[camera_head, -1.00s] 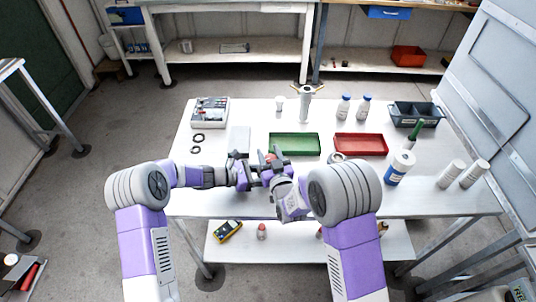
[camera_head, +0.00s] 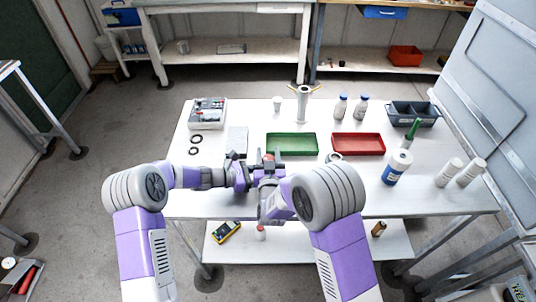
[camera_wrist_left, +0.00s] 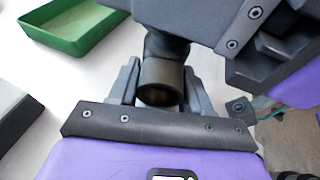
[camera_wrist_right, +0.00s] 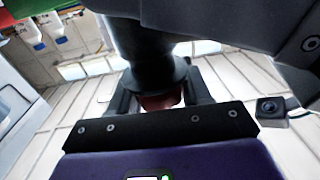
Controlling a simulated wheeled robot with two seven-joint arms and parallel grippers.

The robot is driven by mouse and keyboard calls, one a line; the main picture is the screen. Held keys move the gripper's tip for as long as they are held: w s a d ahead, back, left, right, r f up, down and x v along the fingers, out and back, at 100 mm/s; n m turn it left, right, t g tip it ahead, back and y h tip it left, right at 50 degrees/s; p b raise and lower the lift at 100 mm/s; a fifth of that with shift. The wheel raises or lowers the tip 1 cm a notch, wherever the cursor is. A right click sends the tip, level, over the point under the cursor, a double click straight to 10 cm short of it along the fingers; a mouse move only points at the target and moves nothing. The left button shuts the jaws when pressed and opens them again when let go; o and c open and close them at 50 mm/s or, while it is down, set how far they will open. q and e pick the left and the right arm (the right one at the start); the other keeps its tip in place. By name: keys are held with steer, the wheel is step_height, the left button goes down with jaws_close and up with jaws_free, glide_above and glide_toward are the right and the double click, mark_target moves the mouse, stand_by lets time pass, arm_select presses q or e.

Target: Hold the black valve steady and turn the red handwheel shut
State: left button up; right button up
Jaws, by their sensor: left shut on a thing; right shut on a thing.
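The black valve (camera_wrist_left: 162,82) stands between the fingers of my left gripper (camera_head: 242,176), which is shut on its dark cylindrical body. The valve's dark body also shows in the right wrist view (camera_wrist_right: 148,52). The red handwheel (camera_wrist_right: 160,101) shows as a small red patch between the fingers of my right gripper (camera_head: 268,172), which is shut on it. A bit of red also shows above the grippers in the head view (camera_head: 268,158). Both grippers are close together over the table's front part and hide most of the valve and wheel.
A green tray (camera_head: 292,152) lies just behind the grippers, with a red tray (camera_head: 358,153) to its right. A grey plate lies behind my left gripper. The table's (camera_head: 440,205) front right is clear.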

steer(key=o, duration=1)
steer(key=s, duration=1.2)
steer(key=shift+d, duration=0.25)
arm_select(q)
steer(key=o, duration=0.9)
steer(key=shift+a, duration=0.1)
